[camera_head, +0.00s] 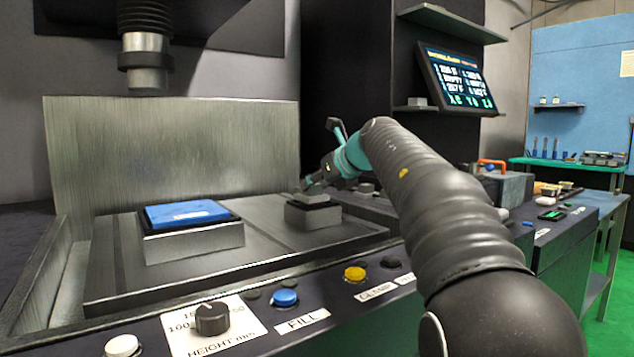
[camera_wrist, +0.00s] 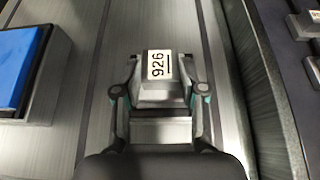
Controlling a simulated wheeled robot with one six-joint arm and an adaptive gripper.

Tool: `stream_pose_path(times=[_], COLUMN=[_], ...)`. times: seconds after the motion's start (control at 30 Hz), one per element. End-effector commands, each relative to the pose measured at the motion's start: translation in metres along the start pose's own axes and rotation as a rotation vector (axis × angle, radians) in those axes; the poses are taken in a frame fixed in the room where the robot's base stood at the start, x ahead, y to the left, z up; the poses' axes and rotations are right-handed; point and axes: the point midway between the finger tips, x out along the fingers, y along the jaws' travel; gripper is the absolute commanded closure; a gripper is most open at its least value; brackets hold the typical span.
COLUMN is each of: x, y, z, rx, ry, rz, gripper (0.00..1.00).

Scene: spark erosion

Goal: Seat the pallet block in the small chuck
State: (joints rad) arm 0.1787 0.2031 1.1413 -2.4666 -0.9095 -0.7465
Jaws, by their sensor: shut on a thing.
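My gripper (camera_head: 309,185) is shut on the pallet block, a small grey block with a white label reading 926. In the wrist view the block (camera_wrist: 150,88) sits between the two fingers of my gripper (camera_wrist: 162,82). The small chuck (camera_head: 312,216) is a grey metal block with a dark top, standing on the right part of the machine table. In the head view the held block is right at the top of the small chuck. The contact is partly hidden by my gripper, so I cannot tell whether it is fully down.
A larger chuck (camera_head: 195,245) with a blue piece (camera_head: 187,213) on top stands left on the machine table (camera_head: 270,250); the blue piece also shows in the wrist view (camera_wrist: 15,65). A control panel with a knob (camera_head: 212,318) and buttons runs along the front. The spindle (camera_head: 147,60) hangs at upper left.

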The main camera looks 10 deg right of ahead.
Motion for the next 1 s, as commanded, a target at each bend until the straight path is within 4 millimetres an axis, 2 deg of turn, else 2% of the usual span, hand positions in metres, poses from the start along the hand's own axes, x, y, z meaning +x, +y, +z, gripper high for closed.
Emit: stream_pose_path(times=[0.13,0.17,0.23,0.27,0.53,0.67,0.77,1.0], x=[-0.001,-0.001,-0.001,-0.001,0.0,-0.005,-0.018,-0.065], y=[0.0,0.0,0.0,0.0,0.0,-0.001,-0.001,-0.001], z=[0.001,0.001,0.001,0.001,-0.001,0.0,0.0,0.001], rx=[-0.001,-0.001,-0.001,-0.001,0.0,0.0,0.0,0.0], ry=[-0.003,-0.003,-0.002,-0.002,0.002,0.001,0.0,-0.002], rz=[-0.001,-0.001,-0.001,-0.001,0.0,-0.001,-0.003,-0.003], gripper=[1.0,0.52,0.34,0.3,0.3,0.3,0.3,0.3])
